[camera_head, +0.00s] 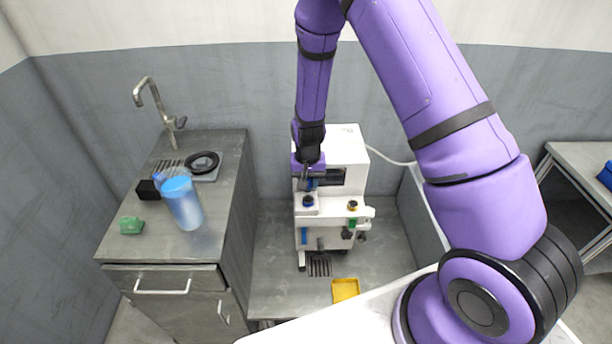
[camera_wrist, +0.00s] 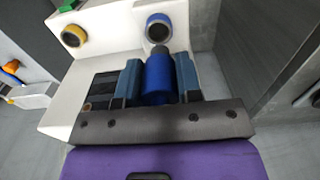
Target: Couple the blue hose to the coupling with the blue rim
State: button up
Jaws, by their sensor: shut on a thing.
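The white machine (camera_head: 345,150) stands on the metal bench at centre. The coupling with the blue rim (camera_head: 308,201) is on its front ledge, left of a coupling with a yellow rim (camera_head: 352,206). In the wrist view the blue-rimmed coupling (camera_wrist: 158,24) is at top centre and the yellow-rimmed one (camera_wrist: 73,36) is to its left. My gripper (camera_wrist: 159,82) is shut on the blue hose end (camera_wrist: 160,80), whose grey tip points at the blue-rimmed coupling. The tip appears very close to its rim; I cannot tell whether they touch. The rest of the hose is hidden.
A yellow tray (camera_head: 345,290) lies on the bench before the machine. The bench left of the machine is clear.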

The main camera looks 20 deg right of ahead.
aim_at(308, 191)
jog(key=shift+d+f, duration=0.1)
jog(key=shift+f, duration=2.05)
jog(key=shift+f, duration=0.55)
jog(key=o, duration=0.6)
jog(key=shift+o, duration=0.2)
jog(key=shift+r, duration=0.1)
jog(key=shift+r, duration=5.45)
